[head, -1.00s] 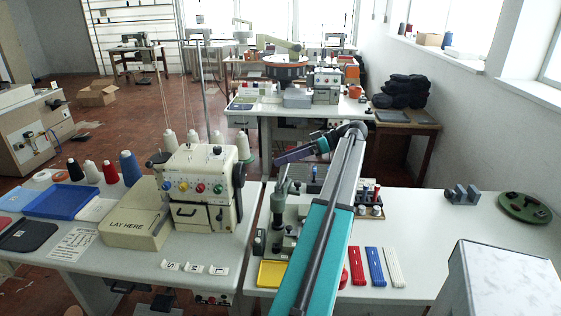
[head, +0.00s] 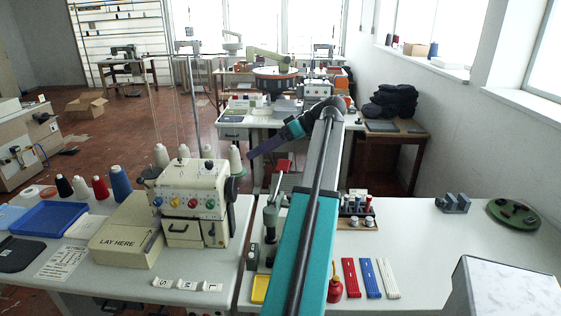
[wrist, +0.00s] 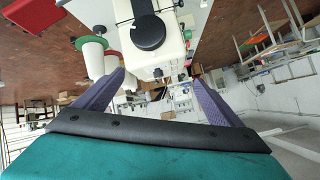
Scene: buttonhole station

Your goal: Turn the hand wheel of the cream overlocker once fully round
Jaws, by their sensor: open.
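The cream overlocker (head: 188,196) stands on the left table, with coloured dials on its front. Its dark hand wheel (head: 231,188) is on the right side of the machine. In the wrist view the wheel (wrist: 150,32) is a black disc with a knob on the cream body (wrist: 142,62), seen upside down. My gripper (head: 252,154) is open and empty, with purple fingers, above and to the right of the wheel in the head view. In the wrist view the fingers (wrist: 157,78) are spread apart, with the wheel beyond them and touching neither.
A white thread cone (head: 236,160) stands behind the wheel; a cone (wrist: 92,55) also shows beside the left finger in the wrist view. Thin thread poles (head: 195,110) rise behind the overlocker.

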